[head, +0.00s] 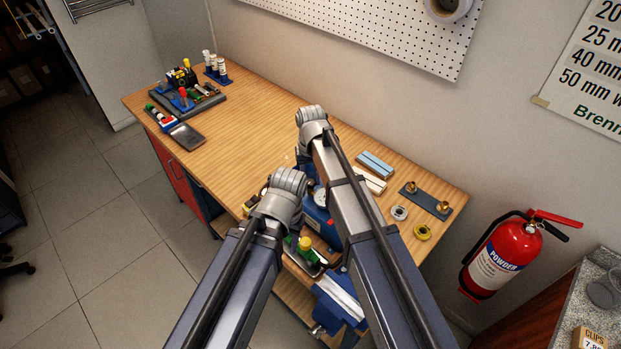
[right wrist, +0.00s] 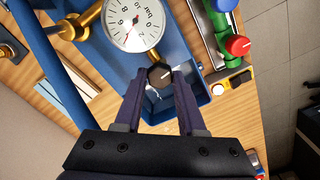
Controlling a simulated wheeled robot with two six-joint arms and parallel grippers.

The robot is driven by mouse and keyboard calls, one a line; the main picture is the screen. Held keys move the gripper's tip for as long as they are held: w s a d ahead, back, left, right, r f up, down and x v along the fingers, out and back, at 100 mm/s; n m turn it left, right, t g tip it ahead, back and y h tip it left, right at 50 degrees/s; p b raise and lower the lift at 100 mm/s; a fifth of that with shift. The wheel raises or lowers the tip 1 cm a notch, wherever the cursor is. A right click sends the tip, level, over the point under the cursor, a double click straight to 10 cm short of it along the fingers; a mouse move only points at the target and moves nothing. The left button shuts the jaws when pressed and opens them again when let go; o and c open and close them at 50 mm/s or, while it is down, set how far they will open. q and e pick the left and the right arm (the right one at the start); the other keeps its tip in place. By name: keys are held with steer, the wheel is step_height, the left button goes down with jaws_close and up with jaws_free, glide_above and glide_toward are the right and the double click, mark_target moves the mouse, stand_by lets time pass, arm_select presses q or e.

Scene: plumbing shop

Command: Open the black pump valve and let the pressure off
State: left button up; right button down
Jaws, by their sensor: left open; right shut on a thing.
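The black pump valve (right wrist: 159,76) is a round knob with a white mark, below the pressure gauge (right wrist: 137,20). The gauge has a white dial in a brass fitting; I cannot read it for certain. My right gripper (right wrist: 160,82) has a finger on each side of the knob and is shut on it. The blue pump (head: 318,217) stands on the bench, largely hidden by my arms in the head view, where the gauge also shows (head: 320,198). My left gripper (head: 262,205) is open at the pump's left; its fingers are mostly hidden behind its wrist.
A green pipe with a red knob (right wrist: 238,46) lies close beside the pump. Brass fittings on a dark plate (head: 426,199) and rings (head: 399,212) lie to the right. A dark tray (head: 205,104) with tools stands at the far left. The bench middle (head: 235,150) is clear.

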mark_target(310, 182)
steer(key=n, duration=1.3)
steer(key=shift+n, duration=0.4)
stand_by(0.4)
steer(key=shift+c, duration=2.4)
jaws_free()
steer(key=shift+r, duration=0.1)
step_height(310, 182, up, 8)
steer(key=p, duration=0.8)
steer(key=shift+f, duration=0.25)
